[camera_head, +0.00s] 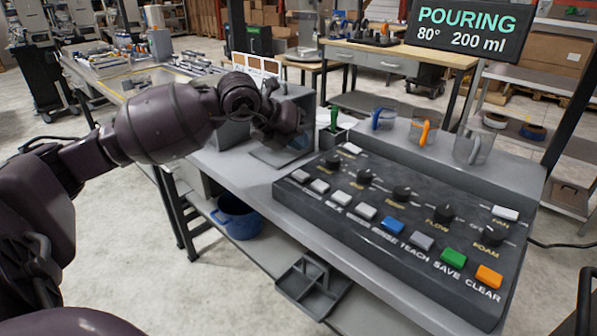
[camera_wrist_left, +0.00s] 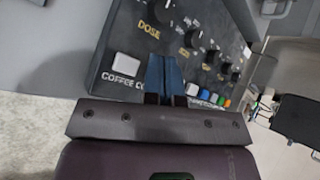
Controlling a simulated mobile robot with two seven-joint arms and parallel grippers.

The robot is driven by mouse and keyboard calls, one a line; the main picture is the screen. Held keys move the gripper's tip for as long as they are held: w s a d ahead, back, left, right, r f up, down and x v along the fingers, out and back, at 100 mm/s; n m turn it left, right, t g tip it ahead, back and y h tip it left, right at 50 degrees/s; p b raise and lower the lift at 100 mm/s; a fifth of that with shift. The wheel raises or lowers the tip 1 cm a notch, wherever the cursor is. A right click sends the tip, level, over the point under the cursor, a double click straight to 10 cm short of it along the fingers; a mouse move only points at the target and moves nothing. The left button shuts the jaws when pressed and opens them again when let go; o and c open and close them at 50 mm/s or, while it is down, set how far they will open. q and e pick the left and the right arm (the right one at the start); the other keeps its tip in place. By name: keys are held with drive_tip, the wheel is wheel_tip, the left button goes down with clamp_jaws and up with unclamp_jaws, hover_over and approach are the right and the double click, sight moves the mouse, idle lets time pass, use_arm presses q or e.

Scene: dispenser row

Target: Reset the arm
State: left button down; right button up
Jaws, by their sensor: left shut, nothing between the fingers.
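My left arm (camera_head: 165,120) reaches in from the left in the head view. Its gripper (camera_head: 300,141) is over the worktop, beyond the far left end of the black control panel (camera_head: 335,212), partly hidden by its own wrist. In the left wrist view the two blue fingers (camera_wrist_left: 165,68) are shut together and empty. They show in front of the control panel (camera_wrist_left: 105,85), beside a white button (camera_wrist_left: 125,65) marked COFFEE and a knob marked DOSE (camera_wrist_left: 158,12). I cannot tell their distance from the panel. My right gripper is not in view.
The panel carries several knobs and coloured buttons, including blue, green and orange (camera_head: 489,276). A display (camera_head: 467,30) reads POURING, 80°, 200 ml. Clear cups (camera_head: 424,127) stand behind the panel. A grey dispenser (camera_head: 297,100) stands near the gripper. A blue bucket (camera_head: 238,217) is below the worktop.

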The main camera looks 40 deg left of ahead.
use_arm(q)
drive_tip(key=shift+r, duration=0.5)
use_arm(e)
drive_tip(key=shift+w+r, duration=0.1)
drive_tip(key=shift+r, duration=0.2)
use_arm(q)
drive_tip(key=shift+f, duration=0.1)
